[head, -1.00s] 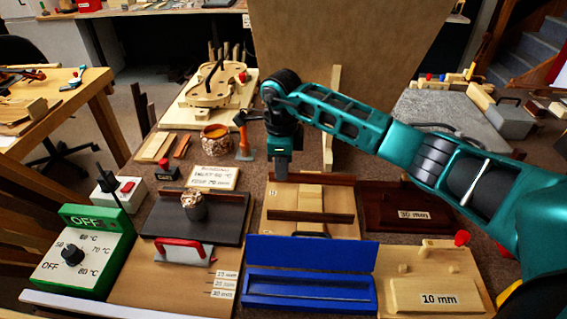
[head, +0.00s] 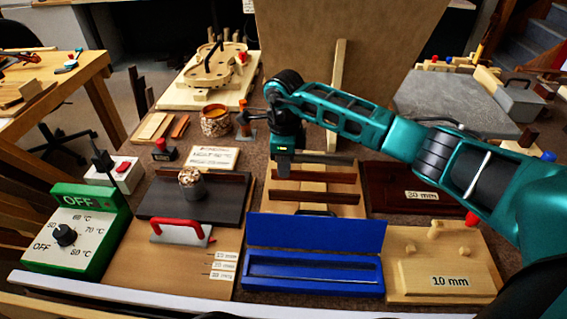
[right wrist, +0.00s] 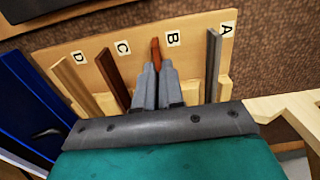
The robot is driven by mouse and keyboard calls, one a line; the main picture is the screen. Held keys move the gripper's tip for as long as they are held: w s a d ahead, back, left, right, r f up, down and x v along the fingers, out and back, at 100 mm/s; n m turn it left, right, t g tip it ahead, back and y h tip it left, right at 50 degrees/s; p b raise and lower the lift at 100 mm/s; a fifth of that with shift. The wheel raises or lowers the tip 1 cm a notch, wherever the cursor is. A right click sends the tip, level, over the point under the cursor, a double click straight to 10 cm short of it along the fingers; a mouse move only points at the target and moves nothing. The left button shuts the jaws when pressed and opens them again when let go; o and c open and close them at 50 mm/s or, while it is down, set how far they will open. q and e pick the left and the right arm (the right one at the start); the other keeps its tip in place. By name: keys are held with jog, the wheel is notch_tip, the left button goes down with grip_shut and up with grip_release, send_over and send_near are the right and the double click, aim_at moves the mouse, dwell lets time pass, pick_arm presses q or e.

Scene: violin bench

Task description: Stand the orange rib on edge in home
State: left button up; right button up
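The orange rib (right wrist: 156,48) stands on edge in the row marked B on the lettered rack board (right wrist: 200,33) in the right wrist view. My right gripper (right wrist: 158,70) has its two fingertips close together on either side of the rib and appears shut on it. In the head view my right gripper (head: 284,172) points straight down over the left part of the rack (head: 349,210). The fingers hide part of the rib. I cannot tell whether its lower edge rests fully on the board. My left gripper is not in view.
A grey strip (right wrist: 212,65) stands at A, a dark brown strip (right wrist: 113,78) at C and a pale strip (right wrist: 78,85) at D. An open blue case (head: 315,288) lies in front of the rack. A dark block marked 30 mm (head: 400,196) sits to its right.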

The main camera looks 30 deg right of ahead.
jog(key=o, duration=0.5)
notch_tip(320, 180, up, 13)
jog(key=shift+p, duration=0.6)
jog(key=shift+s+f, duration=0.1)
